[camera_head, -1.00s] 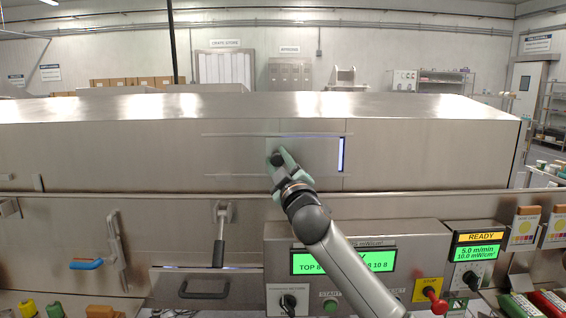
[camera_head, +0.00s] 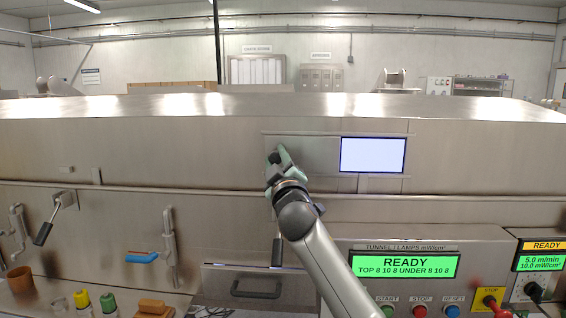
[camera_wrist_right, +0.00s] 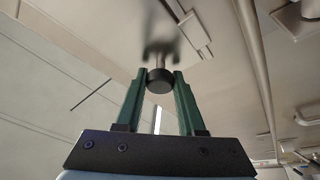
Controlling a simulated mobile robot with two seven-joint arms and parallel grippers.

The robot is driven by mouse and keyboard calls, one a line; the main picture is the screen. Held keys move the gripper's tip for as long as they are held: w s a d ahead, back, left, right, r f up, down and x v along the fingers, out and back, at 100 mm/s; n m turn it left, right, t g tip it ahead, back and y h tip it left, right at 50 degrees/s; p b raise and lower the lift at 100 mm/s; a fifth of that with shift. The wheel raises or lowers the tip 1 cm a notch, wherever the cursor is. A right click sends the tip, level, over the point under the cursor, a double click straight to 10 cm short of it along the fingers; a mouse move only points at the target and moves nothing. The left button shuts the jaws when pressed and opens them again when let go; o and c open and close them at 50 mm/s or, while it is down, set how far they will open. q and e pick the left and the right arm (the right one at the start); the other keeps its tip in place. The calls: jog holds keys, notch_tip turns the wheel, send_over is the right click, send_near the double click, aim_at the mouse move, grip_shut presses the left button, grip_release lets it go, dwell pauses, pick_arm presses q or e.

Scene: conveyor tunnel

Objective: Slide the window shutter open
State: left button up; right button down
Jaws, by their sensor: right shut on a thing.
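The window shutter (camera_head: 318,156) is a flat steel panel on the front of the long tunnel, between two thin horizontal rails. To its right the window (camera_head: 373,155) is uncovered and shows bright white with a blue edge. My right gripper (camera_head: 278,158) is at the left part of the shutter, shut on its dark round knob. In the right wrist view the knob (camera_wrist_right: 160,80) sits between the green fingertips of the right gripper (camera_wrist_right: 160,88). The gripper partly hides the knob in the head view. My left gripper is not in view.
A black-handled lever (camera_head: 52,220), a blue-tipped handle (camera_head: 142,257) and a drawer handle (camera_head: 257,290) stick out at lower left.

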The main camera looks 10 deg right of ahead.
jog(key=shift+a+r, duration=0.15)
jog(key=shift+a, duration=0.05)
jog(key=c, duration=0.9)
grip_release()
jog(key=shift+c, duration=0.2)
jog(key=o, duration=0.3)
jog(key=shift+a, duration=0.2)
jog(key=shift+o, duration=0.7)
jog(key=shift+d, duration=0.2)
jog(key=shift+s+f, duration=0.25)
jog(key=shift+s, duration=0.05)
jog(key=b+v, duration=0.2)
jog(key=v, duration=0.9)
jog(key=shift+s, duration=0.4)
